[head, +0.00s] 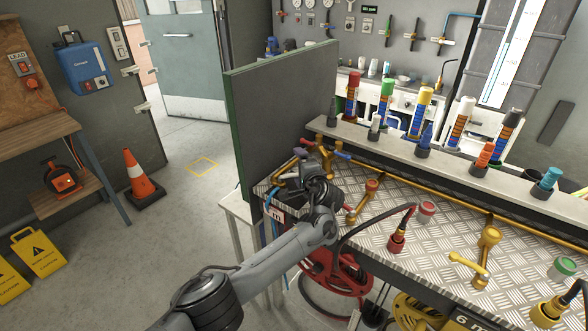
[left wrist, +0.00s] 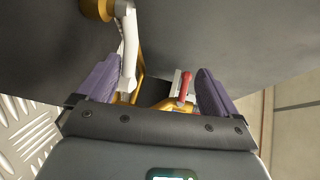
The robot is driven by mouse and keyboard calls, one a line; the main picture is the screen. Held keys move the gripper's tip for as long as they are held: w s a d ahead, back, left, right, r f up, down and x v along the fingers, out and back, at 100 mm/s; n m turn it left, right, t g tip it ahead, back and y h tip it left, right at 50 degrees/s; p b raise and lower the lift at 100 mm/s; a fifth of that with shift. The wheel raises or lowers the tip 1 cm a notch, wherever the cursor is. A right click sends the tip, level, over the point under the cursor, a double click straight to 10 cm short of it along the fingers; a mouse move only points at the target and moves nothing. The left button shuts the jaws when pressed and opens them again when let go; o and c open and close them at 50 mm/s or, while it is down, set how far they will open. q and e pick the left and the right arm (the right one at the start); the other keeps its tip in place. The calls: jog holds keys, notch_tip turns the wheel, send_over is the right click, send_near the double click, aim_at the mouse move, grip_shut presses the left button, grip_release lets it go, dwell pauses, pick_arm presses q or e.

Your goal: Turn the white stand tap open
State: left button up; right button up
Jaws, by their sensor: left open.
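In the left wrist view, a white lever (left wrist: 130,50) on a brass body (left wrist: 96,8) reaches down close beside the left finger of my left gripper (left wrist: 157,72). I cannot tell whether they touch. The two purple fingers are spread apart, with brass piping and a red-handled lever (left wrist: 185,88) seen between them. In the head view my left gripper (head: 302,170) is over the left end of the bench, by a brass stand tap (head: 281,182) that it partly covers. The white lever cannot be made out there. My right gripper is not in view.
A tall dark panel (head: 280,110) stands close behind and left of the gripper. On the metal bench (head: 440,215) are another brass tap (head: 362,200), a yellow-handled tap (head: 483,257) and a hose fitting (head: 397,240). A red hose reel (head: 338,275) is below.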

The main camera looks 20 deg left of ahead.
pick_arm(q)
jog(key=shift+o, duration=0.5)
jog(key=shift+t, duration=0.4)
jog(key=d+r, duration=0.4)
jog(key=shift+w+d+r+p, duration=0.1)
jog(key=shift+d+r+p, duration=0.15)
jog(key=shift+d, duration=0.3)
jog(key=shift+d+r+p, duration=0.1)
jog(key=shift+d+r, duration=0.15)
jog(key=shift+d, duration=0.25)
jog(key=c, duration=0.7)
jog(key=shift+d+r+p, duration=0.1)
jog(key=shift+d+r, duration=0.25)
jog(key=shift+d, duration=0.35)
jog(key=shift+d+r+p, duration=0.1)
jog(key=shift+d+r, duration=0.2)
jog(key=shift+d, duration=0.4)
jog(key=shift+d+r+p, duration=0.1)
jog(key=shift+d+r, duration=0.25)
jog(key=shift+d, duration=0.35)
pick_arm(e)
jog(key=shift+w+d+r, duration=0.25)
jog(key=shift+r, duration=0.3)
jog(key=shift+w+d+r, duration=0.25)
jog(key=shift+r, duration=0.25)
